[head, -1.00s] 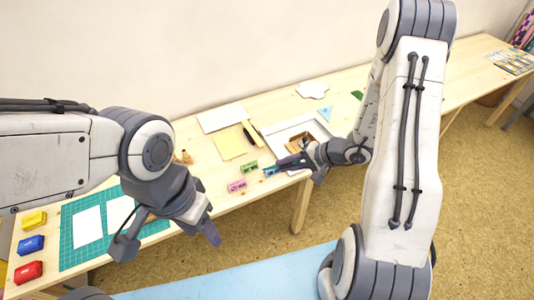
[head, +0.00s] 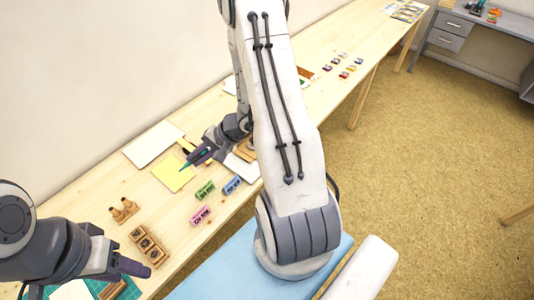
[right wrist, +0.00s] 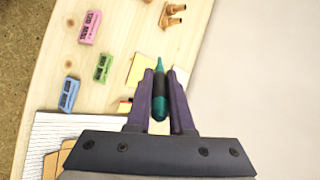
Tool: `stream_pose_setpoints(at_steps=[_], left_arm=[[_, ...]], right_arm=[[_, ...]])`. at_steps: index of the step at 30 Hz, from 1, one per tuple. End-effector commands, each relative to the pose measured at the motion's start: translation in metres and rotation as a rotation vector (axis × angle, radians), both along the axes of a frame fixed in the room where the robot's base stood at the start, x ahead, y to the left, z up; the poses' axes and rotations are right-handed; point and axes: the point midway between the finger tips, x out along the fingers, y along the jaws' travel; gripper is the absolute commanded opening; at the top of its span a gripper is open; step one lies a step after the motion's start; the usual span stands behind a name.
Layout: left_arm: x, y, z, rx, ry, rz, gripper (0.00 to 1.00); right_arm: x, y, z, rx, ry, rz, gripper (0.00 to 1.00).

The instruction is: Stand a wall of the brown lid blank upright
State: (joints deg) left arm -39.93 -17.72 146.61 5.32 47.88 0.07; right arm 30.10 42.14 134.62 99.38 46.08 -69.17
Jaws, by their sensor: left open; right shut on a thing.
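The brown lid blank (right wrist: 54,160) shows only in part at the lower left of the right wrist view, on a white ruled surface (right wrist: 70,130). In the head view a brown piece (head: 247,149) that looks like it lies mostly behind my right arm; its walls cannot be made out. My right gripper (head: 195,157) is shut on a teal pen-like tool with a dark grip (right wrist: 159,85), held above the table near the yellow sheet, away from the brown piece. My left gripper (head: 137,267) is open and empty at the table's front left.
Blue (head: 232,185), green (head: 204,190) and pink (head: 200,216) blocks lie near the front edge. The yellow sheet (head: 173,174) and a white board (head: 152,144) lie behind. Wooden stamps (head: 123,210) and a stamp holder (head: 148,243) stand left. Bare table lies between.

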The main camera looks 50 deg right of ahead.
Motion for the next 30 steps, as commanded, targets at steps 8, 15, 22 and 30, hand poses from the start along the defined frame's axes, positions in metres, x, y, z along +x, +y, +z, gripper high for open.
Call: stream_pose_setpoints(at_steps=[8, 15, 22, 30], left_arm=[[-0.001, 0.000, -0.076, 0.001, 0.001, -0.001, 0.50], [-0.001, 0.000, -0.135, 0.001, 0.001, -0.001, 0.50], [-0.001, 0.000, -0.174, 0.001, 0.001, -0.002, 0.50], [0.000, 0.000, -0.178, 0.001, 0.001, -0.002, 0.50]], right_arm=[[-0.019, -0.094, -0.051, 0.186, 0.299, -0.609, 0.00], [-0.054, -0.166, -0.090, 0.558, 0.495, -1.133, 0.00], [-0.092, -0.215, -0.112, 0.949, 0.515, -1.496, 0.00], [-0.102, -0.225, -0.112, 1.054, 0.496, -1.576, 0.00]])
